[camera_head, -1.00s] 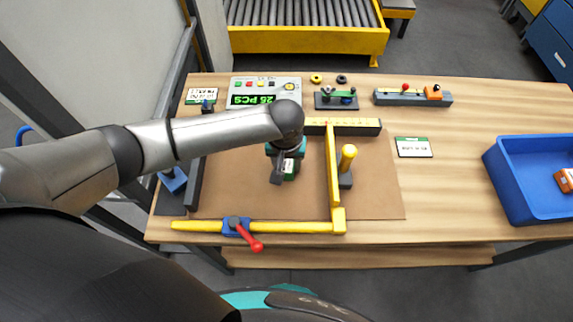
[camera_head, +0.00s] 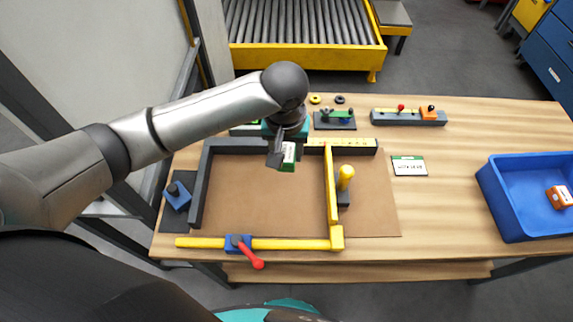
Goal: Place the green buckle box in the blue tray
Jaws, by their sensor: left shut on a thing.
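The green and white buckle box (camera_head: 288,158) is between the fingers of my left gripper (camera_head: 282,157). The gripper is shut on it and holds it above the far part of the brown board, inside the frame of dark and yellow bars. My wrist hides part of the box. The blue tray (camera_head: 503,209) is at the right end of the table, well to the right of the gripper. A small orange box (camera_head: 559,197) lies in it. My right gripper is not in view.
A yellow-knobbed clamp (camera_head: 345,178) stands by the right yellow bar. A red-handled clamp (camera_head: 246,246) sits on the front bar. A green-edged card (camera_head: 409,166) lies between frame and tray. Fixtures (camera_head: 408,116) line the back edge. Bare wood lies left of the tray.

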